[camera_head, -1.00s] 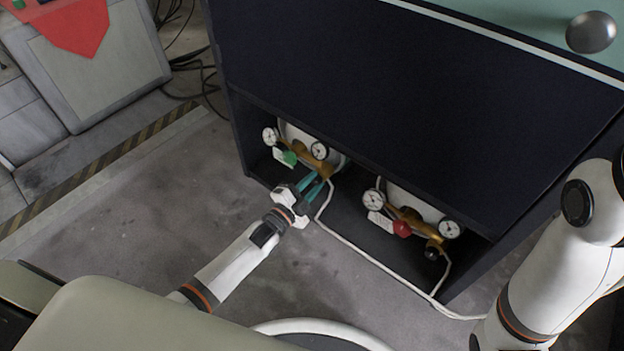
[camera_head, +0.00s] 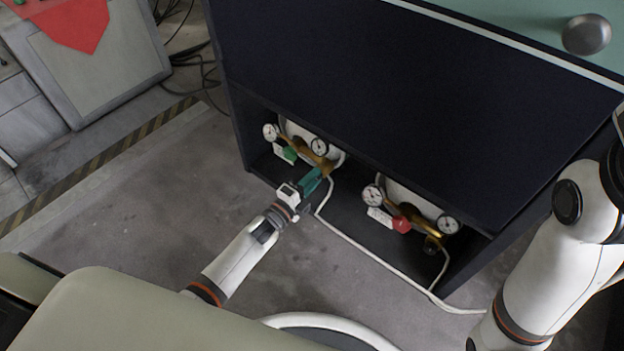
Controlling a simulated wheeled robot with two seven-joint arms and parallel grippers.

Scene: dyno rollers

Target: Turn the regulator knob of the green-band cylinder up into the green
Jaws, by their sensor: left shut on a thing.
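The cylinder with the green part (camera_head: 289,154) on its brass regulator (camera_head: 305,150) sits in the left bay of the dark cabinet. It has a gauge (camera_head: 270,131) on the left and a gauge (camera_head: 319,146) on the right; the needles are too small to read. My left gripper (camera_head: 322,173) has its teal fingers at the front end of this regulator, shut on its knob. The fingers hide the knob. My right arm shows at the right edge, but its gripper is out of view.
A second cylinder's regulator with a red part (camera_head: 401,225), two gauges and a dark knob (camera_head: 432,244) stands in the right bay. A white hose (camera_head: 365,255) runs along the cabinet's front. The cabinet top (camera_head: 400,75) overhangs the bays. Floor to the left is clear.

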